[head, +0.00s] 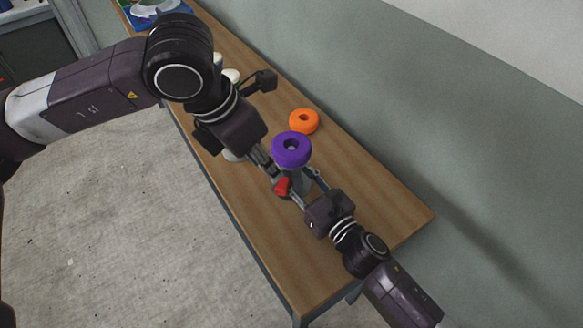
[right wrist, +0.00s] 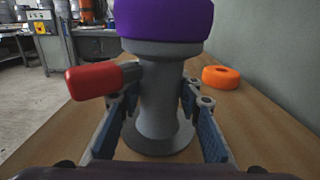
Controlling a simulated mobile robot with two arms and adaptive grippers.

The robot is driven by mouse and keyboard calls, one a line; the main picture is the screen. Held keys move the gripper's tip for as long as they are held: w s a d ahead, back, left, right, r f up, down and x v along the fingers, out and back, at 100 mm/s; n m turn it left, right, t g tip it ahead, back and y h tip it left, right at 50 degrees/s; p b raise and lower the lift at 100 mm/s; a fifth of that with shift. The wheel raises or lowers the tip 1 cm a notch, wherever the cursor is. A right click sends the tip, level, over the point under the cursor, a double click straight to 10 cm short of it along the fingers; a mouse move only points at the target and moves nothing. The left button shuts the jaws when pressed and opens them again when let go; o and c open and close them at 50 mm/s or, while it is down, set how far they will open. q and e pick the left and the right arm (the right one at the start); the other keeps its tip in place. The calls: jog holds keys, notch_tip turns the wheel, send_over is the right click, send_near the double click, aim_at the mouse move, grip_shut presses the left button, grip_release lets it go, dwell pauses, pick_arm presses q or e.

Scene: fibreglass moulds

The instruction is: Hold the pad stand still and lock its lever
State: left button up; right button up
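The pad stand has a purple ring-shaped pad (head: 291,148) on top of a grey column (right wrist: 161,100) with a wide round foot, standing upright on the bench. Its red lever (head: 282,186) sticks out sideways, and to the left in the right wrist view (right wrist: 93,80). My left gripper (head: 268,166) is close to the column below the pad; its fingertips are partly hidden, so its grip is unclear. My right gripper (head: 304,188) comes from the lower right. In the right wrist view its blue-padded fingers (right wrist: 160,112) are apart on either side of the column, apparently without clamping it.
The wooden bench (head: 375,205) runs along a grey wall. An orange ring-shaped pad (head: 304,121) lies on it behind the stand. White rounded items (head: 231,76) stand farther along, partly behind my left arm. The bench's near end is mostly clear.

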grip_shut()
pick_arm(q)
jog(key=shift+d, duration=0.1)
jog(key=c, duration=0.4)
jog(key=w+d+f+g, duration=0.1)
jog(key=d, duration=0.2)
jog(key=w+d+f+g+h, duration=0.1)
jog(key=w+d+f, duration=0.1)
jog(key=d, duration=0.2)
jog(key=w+d+f+g+h, duration=0.1)
jog(key=w+d, duration=0.1)
jog(key=d, duration=0.2)
jog(key=shift+f+m, duration=0.3)
jog(key=shift+f, duration=0.05)
grip_shut()
jog(key=w+d+m+t+y, duration=0.1)
jog(key=w+d+m+y, duration=0.5)
jog(key=m, duration=0.5)
jog(key=shift+y, duration=0.6)
jog(key=shift+s+a+f, duration=0.1)
jog(key=shift+a+f, duration=0.55)
jog(key=shift+f, duration=0.45)
jog(key=shift+s+a+f, duration=0.1)
jog(key=shift+a+f, duration=0.5)
jog(key=shift+f, duration=0.45)
jog(key=shift+s+a+f, duration=0.1)
jog(key=shift+a+f, duration=0.55)
jog(key=shift+f, duration=0.45)
jog(key=shift+s+a, duration=0.65)
jog(key=shift+s, duration=0.2)
